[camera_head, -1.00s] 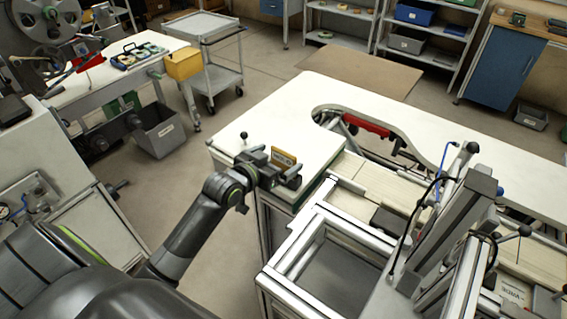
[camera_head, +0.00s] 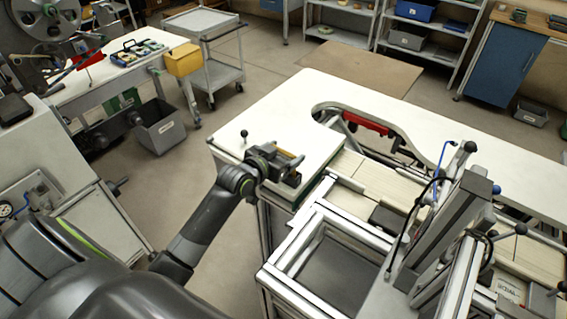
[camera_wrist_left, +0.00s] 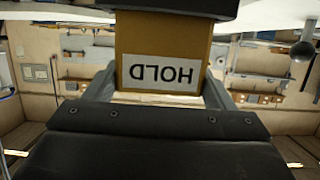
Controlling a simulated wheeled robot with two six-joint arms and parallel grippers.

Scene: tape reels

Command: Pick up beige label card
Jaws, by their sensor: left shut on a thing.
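The label card (camera_head: 288,153) looks tan-orange and shows as a thin, tilted strip in the head view. It is held in my left gripper (camera_head: 281,165), above the near left corner of the white table. In the left wrist view the card (camera_wrist_left: 164,40) stands between the dark jaws of my left gripper (camera_wrist_left: 168,58). Its white label (camera_wrist_left: 160,73) reads HOLD upside down. The jaws are shut on the card and hide parts of it. My right gripper is not in view.
The white table (camera_head: 330,92) has clear room behind the gripper and a curved cut-out with a red part (camera_head: 366,123). A small black knob (camera_head: 244,133) stands just left of the gripper. A metal frame machine (camera_head: 455,220) stands to the right.

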